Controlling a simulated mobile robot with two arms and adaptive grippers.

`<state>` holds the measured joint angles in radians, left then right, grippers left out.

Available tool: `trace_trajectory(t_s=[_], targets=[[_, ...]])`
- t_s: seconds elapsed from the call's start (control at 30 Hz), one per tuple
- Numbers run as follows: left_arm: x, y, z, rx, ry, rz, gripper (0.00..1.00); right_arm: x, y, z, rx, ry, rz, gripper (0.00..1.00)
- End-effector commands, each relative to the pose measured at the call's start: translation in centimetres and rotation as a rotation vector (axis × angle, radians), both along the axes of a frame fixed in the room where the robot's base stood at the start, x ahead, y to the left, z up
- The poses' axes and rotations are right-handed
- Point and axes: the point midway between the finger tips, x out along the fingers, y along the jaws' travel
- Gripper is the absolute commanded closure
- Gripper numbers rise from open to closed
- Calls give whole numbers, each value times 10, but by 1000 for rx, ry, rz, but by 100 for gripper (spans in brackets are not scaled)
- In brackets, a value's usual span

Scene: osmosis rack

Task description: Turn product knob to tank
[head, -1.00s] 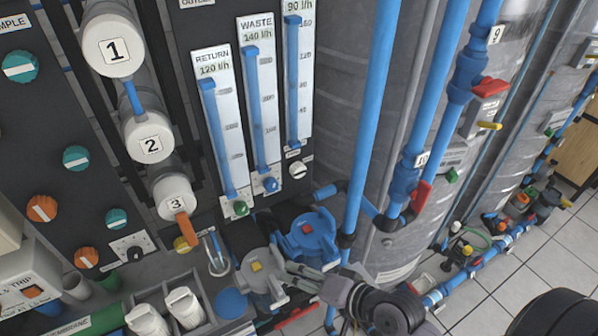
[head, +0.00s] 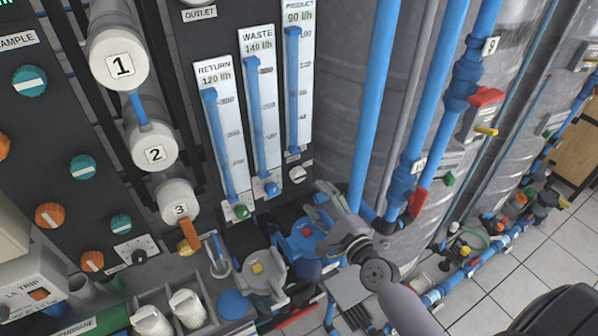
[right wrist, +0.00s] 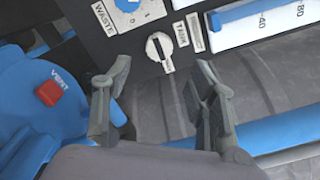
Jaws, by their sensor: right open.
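The product knob is a small white knob (head: 297,174) on the dark panel below the product flow gauge. In the right wrist view the knob (right wrist: 160,48) has a dark pointer and lies beyond the fingertips, near a "TANK" label (right wrist: 180,34). My right gripper (head: 325,192) is just below and right of the knob in the head view. Its two fingers stand apart in the right wrist view (right wrist: 160,72), with nothing between them. The knob appears apart from the fingers. My left gripper is out of view.
A blue vent housing (right wrist: 40,105) with a red button is beside the fingers; in the head view the blue housing (head: 303,240) sits under my gripper. Vertical blue pipes (head: 375,110) stand to the right. A waste knob (head: 271,188) is left of the product knob.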

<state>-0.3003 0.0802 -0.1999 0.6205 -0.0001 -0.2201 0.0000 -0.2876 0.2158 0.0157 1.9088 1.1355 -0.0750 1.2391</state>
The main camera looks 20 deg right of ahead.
Motion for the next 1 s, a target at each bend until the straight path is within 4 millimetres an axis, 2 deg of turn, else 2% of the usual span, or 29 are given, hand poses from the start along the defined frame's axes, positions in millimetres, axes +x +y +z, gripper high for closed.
trace_trajectory(t_s=[0.03,0.2,0.43,0.6,0.9,1.0], targets=[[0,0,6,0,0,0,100,13,2,4,1,-2,1,47],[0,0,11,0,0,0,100,49,7,3,0,-2,1,47],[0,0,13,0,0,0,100,84,11,1,-1,-1,2,47],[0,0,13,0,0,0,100,95,12,0,-2,1,1,47],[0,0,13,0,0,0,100,97,12,0,-1,1,2,47],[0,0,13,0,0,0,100,97,12,-1,-2,1,2,54]])
